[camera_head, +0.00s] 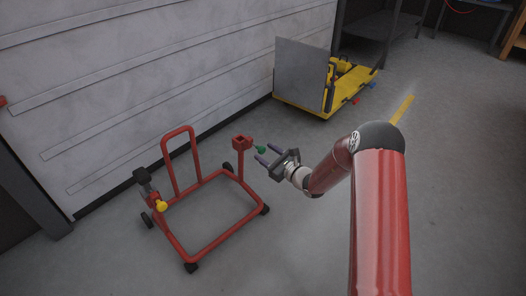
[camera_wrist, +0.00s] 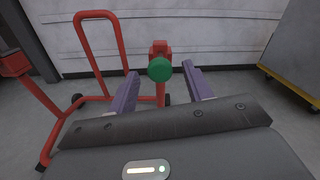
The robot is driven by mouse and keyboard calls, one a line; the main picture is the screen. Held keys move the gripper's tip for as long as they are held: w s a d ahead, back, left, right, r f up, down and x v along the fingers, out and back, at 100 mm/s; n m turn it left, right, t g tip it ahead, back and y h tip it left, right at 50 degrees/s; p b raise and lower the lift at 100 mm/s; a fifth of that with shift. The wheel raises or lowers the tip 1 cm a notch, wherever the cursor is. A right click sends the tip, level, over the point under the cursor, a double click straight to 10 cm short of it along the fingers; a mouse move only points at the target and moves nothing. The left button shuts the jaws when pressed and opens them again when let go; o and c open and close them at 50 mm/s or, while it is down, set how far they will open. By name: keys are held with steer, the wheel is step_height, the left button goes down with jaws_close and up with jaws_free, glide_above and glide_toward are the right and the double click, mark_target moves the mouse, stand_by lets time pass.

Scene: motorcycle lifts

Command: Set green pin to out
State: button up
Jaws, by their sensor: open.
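The green pin (camera_head: 260,149) sticks out sideways from a red post head (camera_head: 242,142) on a red wheeled stand (camera_head: 225,232). In the wrist view its round green knob (camera_wrist: 160,69) faces me, with the red post behind it. My gripper (camera_head: 268,155) is open, its two purple fingers pointing toward the pin. In the wrist view the gripper (camera_wrist: 160,80) has one finger to each side of the knob, with gaps between. I cannot tell how far the fingertips reach along the pin. How deep the pin sits in the post is hidden.
A yellow knob (camera_head: 161,206) is on the stand's left side, near a tall red hoop (camera_head: 181,160). A yellow lift (camera_head: 352,85) with a grey panel stands at the back. A pale panelled wall (camera_head: 110,90) is behind the stand. The floor right of the stand is clear.

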steer(key=v, duration=0.5)
steer(key=shift+s+d, duration=0.15)
steer(key=s+a+r+n+g+p, duration=0.2)
steer(key=s+r+n+g, duration=0.3)
steer(key=s+r+n, duration=0.35)
steer(key=s+a+r+n+g+p, duration=0.25)
steer(key=s+r+n+g, duration=0.3)
steer(key=s+r, duration=0.55)
steer(key=s+d+r+n+t+h+p, duration=0.2)
steer(key=s+d+r+n+h, duration=0.3)
steer(key=s+d, duration=0.3)
steer(key=s+d+r+n+t+h+p, duration=0.2)
steer(key=s+d+r+n+h, duration=0.3)
steer(key=s+d+r+h, duration=0.2)
steer(key=s+d+h, duration=0.1)
steer(key=s+d, duration=0.1)
steer(key=s, duration=0.1)
steer(key=shift+s+d+r+p, duration=0.15)
steer(key=shift+s+r+p, duration=0.1)
steer(key=shift+s+p, duration=0.15)
